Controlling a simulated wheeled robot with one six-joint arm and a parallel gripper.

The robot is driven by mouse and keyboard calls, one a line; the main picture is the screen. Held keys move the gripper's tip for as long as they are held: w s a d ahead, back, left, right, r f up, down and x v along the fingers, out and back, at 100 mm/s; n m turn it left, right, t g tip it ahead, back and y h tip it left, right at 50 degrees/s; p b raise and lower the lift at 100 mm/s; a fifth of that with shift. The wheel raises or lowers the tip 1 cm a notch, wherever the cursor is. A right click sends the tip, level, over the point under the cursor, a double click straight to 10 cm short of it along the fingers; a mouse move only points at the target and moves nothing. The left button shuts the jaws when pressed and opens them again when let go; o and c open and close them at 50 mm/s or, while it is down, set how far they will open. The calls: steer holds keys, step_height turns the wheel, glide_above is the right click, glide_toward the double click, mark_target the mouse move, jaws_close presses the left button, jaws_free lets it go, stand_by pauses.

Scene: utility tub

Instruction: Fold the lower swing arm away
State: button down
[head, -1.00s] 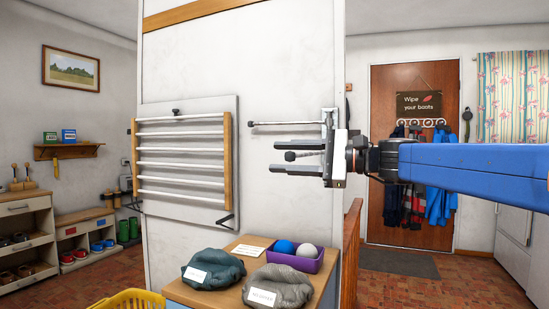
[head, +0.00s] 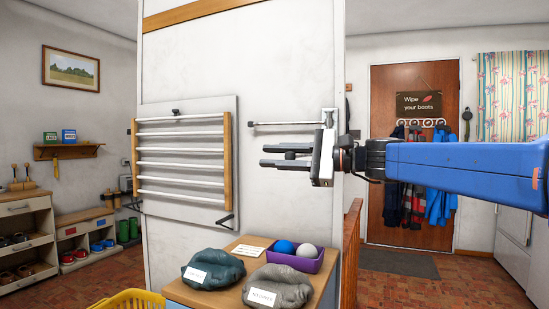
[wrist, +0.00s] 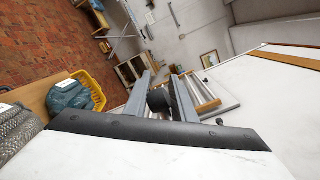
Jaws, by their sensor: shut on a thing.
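A wall bracket (head: 328,114) on the white wall carries the upper swing arm (head: 275,123), a thin rod with a dark knob that points left. The lower swing arm sits just below it, mostly hidden behind my gripper; its dark knob (head: 290,155) shows between the fingers. My gripper (head: 266,155) is shut on this knob, fingers pointing left. In the wrist view the dark knob (wrist: 158,100) is between the two grey fingers. The arm's rod cannot be made out there.
A folding rack with white bars (head: 180,165) is on the wall to the left. Below are a wooden counter (head: 222,262) with two cloth bundles, a purple tray (head: 296,262) with balls, and a yellow basket (head: 130,302).

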steer(key=w+a+m+t+h, duration=0.55)
steer(key=w+a+t, duration=0.25)
steer(key=w+a, duration=0.35)
steer(key=w+a+m+t+h, duration=0.1)
steer(key=w+m+t+h, duration=0.4)
steer(key=w, duration=1.6)
steer(key=shift+a+f+m+h, duration=0.3)
steer(key=shift+m+h, duration=1.45)
steer(key=shift+h, duration=0.8)
steer(key=c, duration=1.5)
jaws_free()
steer(key=shift+w, duration=0.1)
steer(key=shift+r, duration=0.15)
